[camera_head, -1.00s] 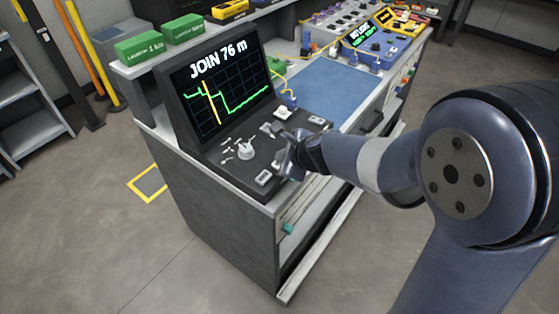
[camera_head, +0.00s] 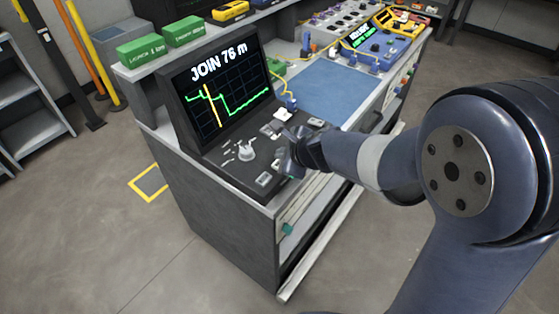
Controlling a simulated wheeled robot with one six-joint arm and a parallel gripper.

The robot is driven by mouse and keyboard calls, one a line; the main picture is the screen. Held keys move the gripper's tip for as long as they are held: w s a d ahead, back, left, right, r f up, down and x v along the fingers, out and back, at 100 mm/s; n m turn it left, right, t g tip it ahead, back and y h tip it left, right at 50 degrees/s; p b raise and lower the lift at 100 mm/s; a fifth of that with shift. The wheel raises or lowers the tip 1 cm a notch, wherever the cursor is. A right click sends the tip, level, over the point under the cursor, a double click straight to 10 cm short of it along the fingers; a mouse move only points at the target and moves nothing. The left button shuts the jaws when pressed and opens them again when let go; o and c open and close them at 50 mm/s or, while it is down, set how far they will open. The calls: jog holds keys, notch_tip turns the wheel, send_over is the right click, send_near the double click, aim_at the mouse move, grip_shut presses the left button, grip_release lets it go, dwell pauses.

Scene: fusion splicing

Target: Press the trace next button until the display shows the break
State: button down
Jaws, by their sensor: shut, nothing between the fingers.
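The display (camera_head: 222,90) on the left of the bench reads "JOIN 76 m". It shows a green trace on a grid with a yellow vertical marker near the left. Below it a dark control panel (camera_head: 225,172) carries a white knob (camera_head: 246,152) and several buttons. One pale button (camera_head: 263,180) sits near the front edge, another (camera_head: 282,114) toward the back, and one (camera_head: 316,122) at the right corner. Their labels are too small to read. My gripper (camera_head: 289,157) is shut and empty, low over the panel's right part. I cannot tell whether it touches a button.
A blue mat (camera_head: 335,88) lies right of the panel. A blue device (camera_head: 366,48) with a lit screen stands beyond it. Green boxes (camera_head: 141,50) sit on the shelf above the display. A yellow cable runs by the panel's back corner.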

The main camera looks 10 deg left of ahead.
jog(key=shift+r, duration=0.1)
notch_tip(320, 180, up, 5)
jog(key=p, duration=0.5)
jog(key=shift+d, duration=0.1)
dwell(0.6)
